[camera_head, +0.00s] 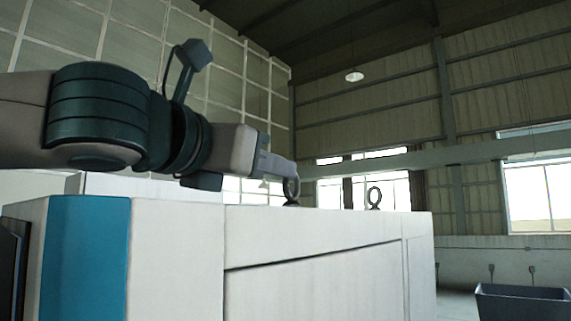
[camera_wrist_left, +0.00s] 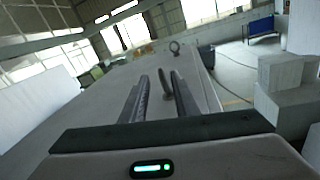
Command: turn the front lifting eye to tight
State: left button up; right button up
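The front lifting eye (camera_head: 291,189) is a dark ring standing on the top of the white machine, the nearer of two eyes. My left gripper (camera_head: 283,172) reaches in level from the left at this eye and partly covers it. In the left wrist view, my left gripper (camera_wrist_left: 160,92) has its two fingers apart, with the front lifting eye (camera_wrist_left: 166,82) between them. The ring looks nearly edge-on there and closer to the right finger, with a gap at the left finger. I cannot tell whether the right finger touches it. My right gripper is in neither view.
A second lifting eye (camera_head: 375,197) stands farther along the top of the white machine (camera_head: 320,225). The machine top around both eyes looks mostly clear. A dark bin (camera_head: 522,303) is on the floor at right. Pale blocks (camera_wrist_left: 282,100) stand beside the machine in the left wrist view.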

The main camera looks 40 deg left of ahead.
pick_arm(q)
jog(key=shift+w+a+p, duration=0.15)
jog(key=shift+w+p, duration=0.15)
jog(key=shift+w, duration=1)
jog(key=shift+w+a+p, duration=0.1)
jog(key=shift+w+p, duration=0.15)
jog(key=shift+w, duration=1)
